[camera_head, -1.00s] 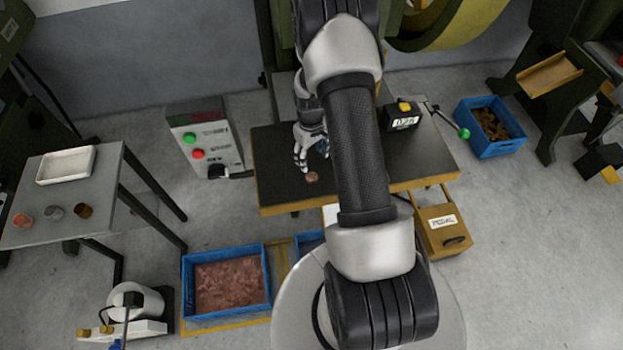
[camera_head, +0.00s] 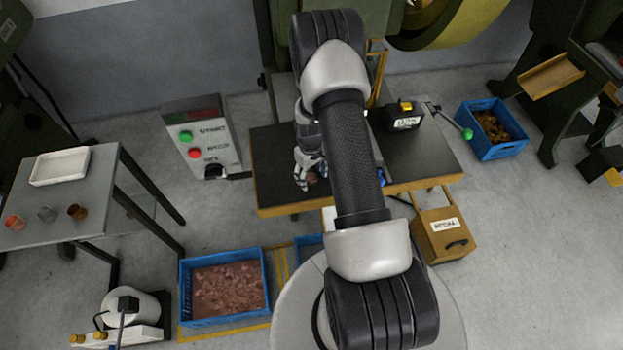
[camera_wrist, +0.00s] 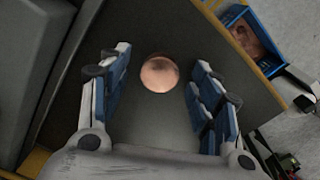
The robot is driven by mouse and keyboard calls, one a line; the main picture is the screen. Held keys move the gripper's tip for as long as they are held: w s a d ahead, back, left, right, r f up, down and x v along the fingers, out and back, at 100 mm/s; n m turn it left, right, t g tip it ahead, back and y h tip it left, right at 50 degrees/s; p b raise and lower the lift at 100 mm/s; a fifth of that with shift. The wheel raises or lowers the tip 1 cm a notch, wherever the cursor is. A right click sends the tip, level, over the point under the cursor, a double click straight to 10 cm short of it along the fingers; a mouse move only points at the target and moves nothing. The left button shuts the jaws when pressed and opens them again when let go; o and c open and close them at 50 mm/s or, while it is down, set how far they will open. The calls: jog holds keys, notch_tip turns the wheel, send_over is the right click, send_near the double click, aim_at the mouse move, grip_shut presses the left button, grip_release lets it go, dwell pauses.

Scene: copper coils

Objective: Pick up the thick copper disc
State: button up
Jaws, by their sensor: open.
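The copper disc (camera_wrist: 160,74) lies flat on the dark table top. In the wrist view it sits between the two blue-padded fingers of my gripper (camera_wrist: 158,90), with a gap on each side. My gripper is open and empty. In the head view my gripper (camera_head: 309,180) is low over the front part of the dark table (camera_head: 275,165), and the disc (camera_head: 312,177) is partly hidden by the fingers. My forearm covers the middle of the table.
A black box with a yellow top (camera_head: 404,117) stands at the table's back right. A control box (camera_head: 202,140) with green and red buttons is left of the table. A blue crate of copper pieces (camera_head: 266,280) lies on the floor in front. A grey side table (camera_head: 90,190) stands left.

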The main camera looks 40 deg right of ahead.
jog(key=shift+c, duration=0.6)
jog(key=c, duration=1.2)
